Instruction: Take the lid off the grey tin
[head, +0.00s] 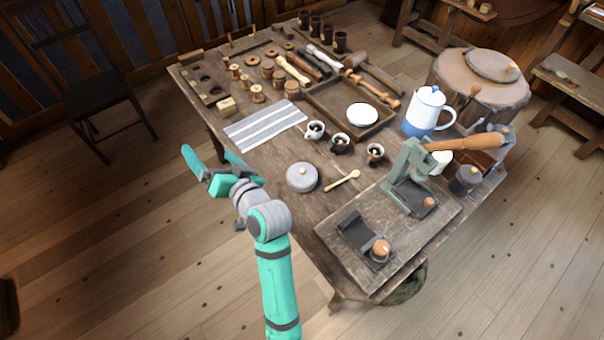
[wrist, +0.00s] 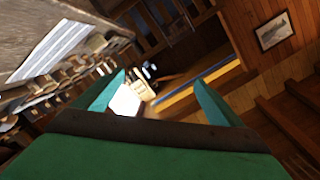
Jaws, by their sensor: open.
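The grey tin (head: 301,178) is a low round tin on the near left part of the wooden table. Its lid (head: 302,172) sits on top and has a small pale knob. My gripper (head: 208,160) is in the air off the table's left edge, up and to the left of the tin, apart from it. Its two green fingers are spread and hold nothing. In the wrist view my gripper (wrist: 160,95) also shows parted fingers with only the room between them. The tin is not in the wrist view.
A wooden spoon (head: 342,181) lies just right of the tin. A striped cloth (head: 265,124) lies behind and left. A green press (head: 410,175) on a board (head: 345,255) is to the right. Bare tabletop lies left of the tin.

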